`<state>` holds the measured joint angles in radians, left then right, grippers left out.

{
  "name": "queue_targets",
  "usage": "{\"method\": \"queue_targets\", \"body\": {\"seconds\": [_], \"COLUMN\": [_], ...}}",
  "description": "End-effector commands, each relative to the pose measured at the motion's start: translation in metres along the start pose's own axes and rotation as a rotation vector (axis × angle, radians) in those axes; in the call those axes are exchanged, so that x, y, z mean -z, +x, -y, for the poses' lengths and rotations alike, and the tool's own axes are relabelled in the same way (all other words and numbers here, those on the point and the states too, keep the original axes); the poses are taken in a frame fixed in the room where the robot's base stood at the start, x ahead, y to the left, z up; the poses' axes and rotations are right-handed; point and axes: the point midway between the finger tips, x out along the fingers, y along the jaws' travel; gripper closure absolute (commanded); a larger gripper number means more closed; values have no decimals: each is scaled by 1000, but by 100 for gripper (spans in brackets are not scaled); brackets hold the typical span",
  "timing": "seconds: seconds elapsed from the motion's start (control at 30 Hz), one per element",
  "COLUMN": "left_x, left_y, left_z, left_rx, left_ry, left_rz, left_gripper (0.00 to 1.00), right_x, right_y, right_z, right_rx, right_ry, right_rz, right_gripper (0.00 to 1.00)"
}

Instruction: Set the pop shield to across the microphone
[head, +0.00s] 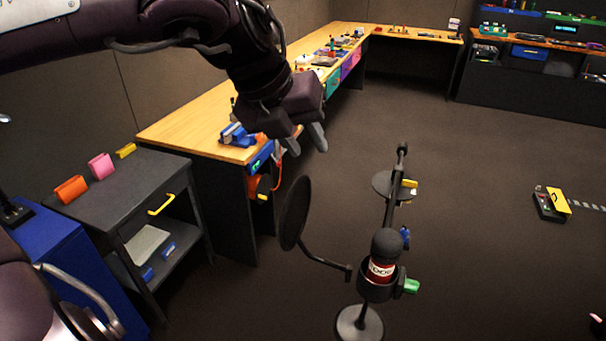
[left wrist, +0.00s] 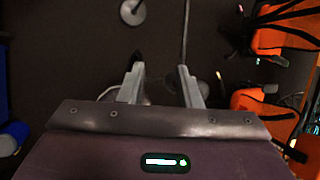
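The microphone (head: 386,245) has a dark rounded head and a red label, and sits upright in a dark holder with a green knob (head: 411,286). The pop shield (head: 294,213), a dark thin disc, stands out to the left of the microphone on a thin bent arm (head: 325,262) and is seen nearly edge-on. It does not lie over the microphone. My left gripper (head: 306,146) is above the shield, apart from it, with fingers spread and empty. In the left wrist view the fingers (left wrist: 162,78) show a gap; I cannot make out the shield there. My right gripper is not seen.
A round stand base (head: 360,323) is on the floor under the microphone. A boom with a round plate (head: 390,186) rises behind it. A dark cabinet (head: 150,185) and a wooden bench (head: 195,125) stand at the left. Open floor lies to the right, with a small case (head: 550,203).

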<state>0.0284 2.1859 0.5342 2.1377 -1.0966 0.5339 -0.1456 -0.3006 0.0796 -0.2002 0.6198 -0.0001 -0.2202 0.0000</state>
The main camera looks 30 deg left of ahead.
Motion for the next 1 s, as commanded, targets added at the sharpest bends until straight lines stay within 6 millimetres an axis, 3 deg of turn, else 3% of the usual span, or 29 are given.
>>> {"method": "queue_targets", "body": {"seconds": [0.1,0.27,0.37,0.73,1.0], "left_x": [30,48,51,50,50], "left_y": [-13,-17,-11,42,57], "left_z": [-1,-8,-11,-26,-30], "left_rx": [-164,-266,-278,-273,-271], "left_ry": [122,185,192,188,188], "left_rz": [-14,-25,-30,-31,-26], "left_gripper": [69,69,69,69,69], "right_x": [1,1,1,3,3], "right_y": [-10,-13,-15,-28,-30], "right_z": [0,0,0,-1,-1], "right_rx": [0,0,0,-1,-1], "right_ry": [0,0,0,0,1], "right_rz": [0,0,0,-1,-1], "right_gripper": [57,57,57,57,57]}}
